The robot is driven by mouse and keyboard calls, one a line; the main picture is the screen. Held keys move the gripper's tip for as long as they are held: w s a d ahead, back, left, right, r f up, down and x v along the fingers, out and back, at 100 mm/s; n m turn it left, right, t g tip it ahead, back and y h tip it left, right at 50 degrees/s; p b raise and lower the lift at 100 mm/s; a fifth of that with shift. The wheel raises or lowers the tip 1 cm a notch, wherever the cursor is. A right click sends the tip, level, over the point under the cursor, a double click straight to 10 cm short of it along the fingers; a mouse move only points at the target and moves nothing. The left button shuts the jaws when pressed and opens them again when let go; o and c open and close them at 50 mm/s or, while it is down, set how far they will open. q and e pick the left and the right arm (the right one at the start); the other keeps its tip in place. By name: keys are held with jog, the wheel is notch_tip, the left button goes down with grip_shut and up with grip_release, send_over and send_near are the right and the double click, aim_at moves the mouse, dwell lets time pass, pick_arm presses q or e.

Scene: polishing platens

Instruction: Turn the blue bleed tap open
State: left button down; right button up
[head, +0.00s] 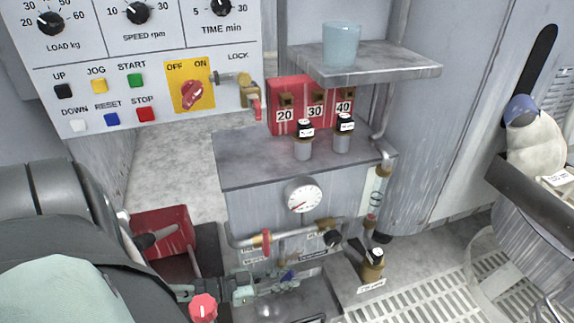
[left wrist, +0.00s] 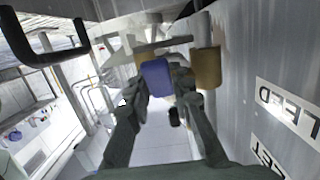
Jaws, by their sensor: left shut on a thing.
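The blue bleed tap (head: 287,275) is small in the head view, low on the front of the grey cabinet, below the horizontal pipe. In the left wrist view its blue handle (left wrist: 157,77) sits between the two fingers of my left gripper (left wrist: 160,88). The fingers are shut on the handle. My left gripper (head: 276,284) also shows in the head view, reaching in from the left and partly covering the tap. The tap's body and its exact turn angle are hard to make out. My right gripper is in neither view.
A brass fitting (left wrist: 207,67) stands close beside the right finger. A pipe with a red-banded valve (head: 266,240) runs just above the gripper. A pressure gauge (head: 303,195) and two small bottles are higher up. A red bin (head: 163,228) stands left of the cabinet.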

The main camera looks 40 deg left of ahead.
pick_arm(q)
jog(key=shift+w+a+t+h, duration=0.1)
jog(key=shift+t+h, duration=0.5)
jog(key=shift+t, duration=0.9)
jog(key=c, duration=1.6)
grip_release()
jog(key=shift+s, duration=0.2)
jog(key=v, duration=0.7)
